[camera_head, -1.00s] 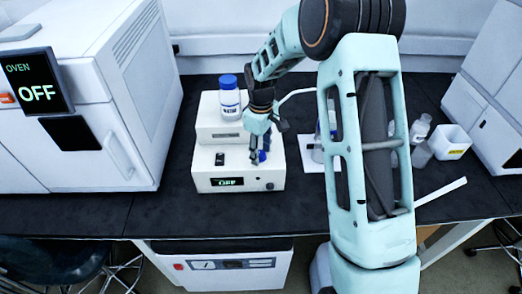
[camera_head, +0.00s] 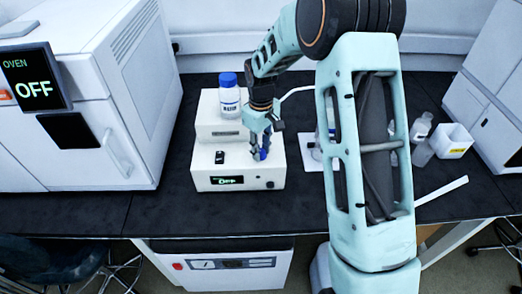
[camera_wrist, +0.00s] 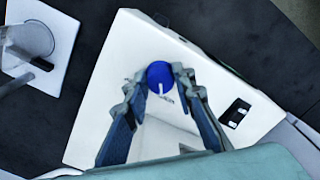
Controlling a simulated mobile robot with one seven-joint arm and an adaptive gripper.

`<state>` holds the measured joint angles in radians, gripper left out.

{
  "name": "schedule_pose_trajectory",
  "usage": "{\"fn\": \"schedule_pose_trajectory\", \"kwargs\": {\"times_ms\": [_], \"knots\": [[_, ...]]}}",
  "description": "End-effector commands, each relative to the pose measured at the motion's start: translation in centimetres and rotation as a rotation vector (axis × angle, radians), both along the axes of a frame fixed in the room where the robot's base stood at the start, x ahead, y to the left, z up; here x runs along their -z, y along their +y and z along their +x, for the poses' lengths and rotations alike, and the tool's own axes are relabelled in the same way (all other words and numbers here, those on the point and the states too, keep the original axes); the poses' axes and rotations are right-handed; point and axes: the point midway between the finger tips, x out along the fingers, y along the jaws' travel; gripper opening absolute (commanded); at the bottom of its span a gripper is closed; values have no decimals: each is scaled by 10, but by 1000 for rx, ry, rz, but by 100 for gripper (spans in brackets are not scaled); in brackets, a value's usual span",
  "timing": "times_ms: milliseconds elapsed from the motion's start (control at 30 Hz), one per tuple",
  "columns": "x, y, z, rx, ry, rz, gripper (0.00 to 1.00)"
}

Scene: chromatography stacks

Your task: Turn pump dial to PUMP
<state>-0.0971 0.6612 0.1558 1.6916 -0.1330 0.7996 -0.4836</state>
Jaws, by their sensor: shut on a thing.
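The pump (camera_head: 215,165) is a white stepped box on the black bench, with a display reading OFF (camera_head: 227,180) on its front. Its blue round dial (camera_wrist: 160,76) with a white pointer line sits on the top face; the dial also shows in the head view (camera_head: 262,154), partly hidden by the fingers. My gripper (camera_wrist: 157,84) is shut on the dial, with one fingertip on each side of it. The labels around the dial are too small to read. My gripper also shows in the head view (camera_head: 258,146), reaching down over the pump's right side.
A blue-capped bottle (camera_head: 229,96) stands on the pump's upper step. A black rocker switch (camera_head: 219,157) is left of the dial. The oven (camera_head: 85,90) stands at the left. Small bottles and a white bin (camera_head: 452,141) are to the right.

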Motion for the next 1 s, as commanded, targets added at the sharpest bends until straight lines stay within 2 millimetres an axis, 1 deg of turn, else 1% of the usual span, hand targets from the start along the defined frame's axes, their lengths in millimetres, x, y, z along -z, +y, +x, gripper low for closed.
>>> {"fn": "schedule_pose_trajectory", "kwargs": {"times_ms": [1000], "knots": [[0, 2, 0, 955, -1, -1, 0]]}}
